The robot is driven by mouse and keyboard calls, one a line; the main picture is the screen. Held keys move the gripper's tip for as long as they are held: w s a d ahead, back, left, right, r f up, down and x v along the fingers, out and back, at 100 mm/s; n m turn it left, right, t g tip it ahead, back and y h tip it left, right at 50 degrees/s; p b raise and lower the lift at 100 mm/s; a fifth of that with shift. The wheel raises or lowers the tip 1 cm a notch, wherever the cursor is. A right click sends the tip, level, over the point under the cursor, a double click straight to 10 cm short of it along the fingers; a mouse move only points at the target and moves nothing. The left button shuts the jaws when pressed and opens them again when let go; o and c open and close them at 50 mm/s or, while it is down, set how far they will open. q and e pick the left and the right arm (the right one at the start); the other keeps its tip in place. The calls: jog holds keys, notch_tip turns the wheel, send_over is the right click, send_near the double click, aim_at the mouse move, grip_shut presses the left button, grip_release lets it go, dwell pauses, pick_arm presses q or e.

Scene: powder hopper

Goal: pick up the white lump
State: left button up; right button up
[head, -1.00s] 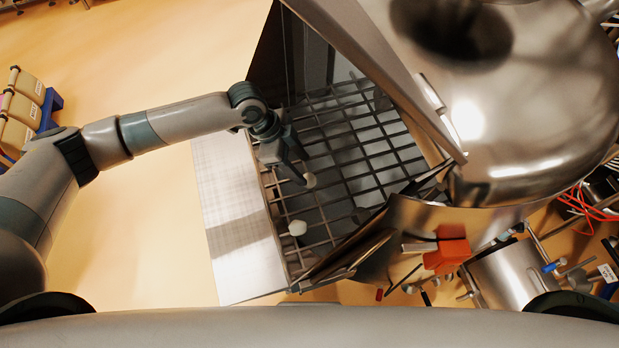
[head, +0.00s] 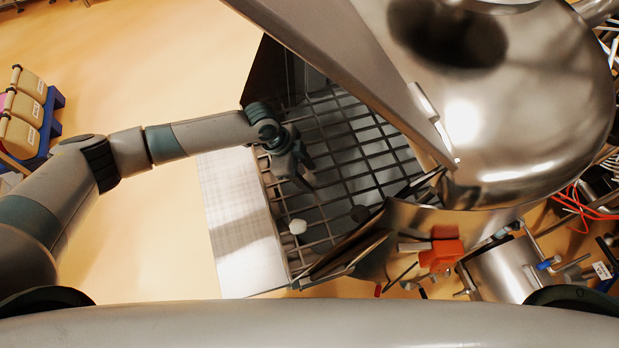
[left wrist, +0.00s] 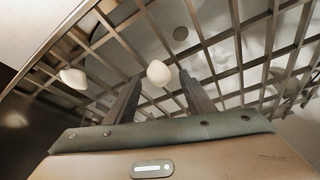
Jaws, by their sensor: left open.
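My left gripper (head: 304,175) is over the hopper's metal grate (head: 345,180), fingers pointing down and open. In the left wrist view, a white lump (left wrist: 159,73) shows between the two fingers (left wrist: 165,95), with no visible contact. It is hidden in the head view, behind the gripper. A second white lump (left wrist: 73,78) lies on the grate left of the fingers in the left wrist view. In the head view, one white lump (head: 298,226) rests on the grate below the gripper. My right gripper is not in view.
The raised metal lid (head: 350,70) and the large steel vessel (head: 500,110) stand right of the grate. A pale flat ledge (head: 235,210) borders its left side. An orange part (head: 442,255) sits at lower right.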

aim_at(307, 177)
pick_arm(q)
jog(key=c, duration=1.1)
jog(key=shift+r, duration=0.1)
jog(key=shift+r+b, duration=0.4)
jog(key=shift+r, duration=0.1)
notch_tip(307, 177, up, 2)
jog(key=shift+r+b, duration=0.15)
jog(key=shift+b, duration=0.45)
jog(key=s+d+r+b, duration=0.3)
jog(key=s+d+r, duration=0.4)
jog(key=s, duration=0.2)
jog(key=shift+d+r, duration=0.3)
jog(key=shift+w, duration=0.1)
